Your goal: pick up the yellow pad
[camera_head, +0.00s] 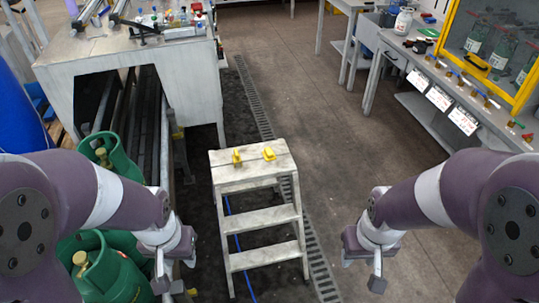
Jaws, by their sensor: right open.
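Two small yellow objects rest on the top step of a white step stool (250,172). The left one is an upright yellow piece (237,157). The right one is a flatter yellow pad (269,153), lying a short gap away from it. My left gripper (175,276) hangs left of the stool, near the green cylinders, with its fingers apart. My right gripper (362,274) hangs right of the stool over the floor, open and empty. Both grippers are well apart from the yellow objects.
Green gas cylinders (116,280) stand at the lower left by a grey conveyor table (105,58). A workbench (405,52) with a yellow-framed cabinet (460,45) stands at the right. The floor (310,95) behind the stool is clear.

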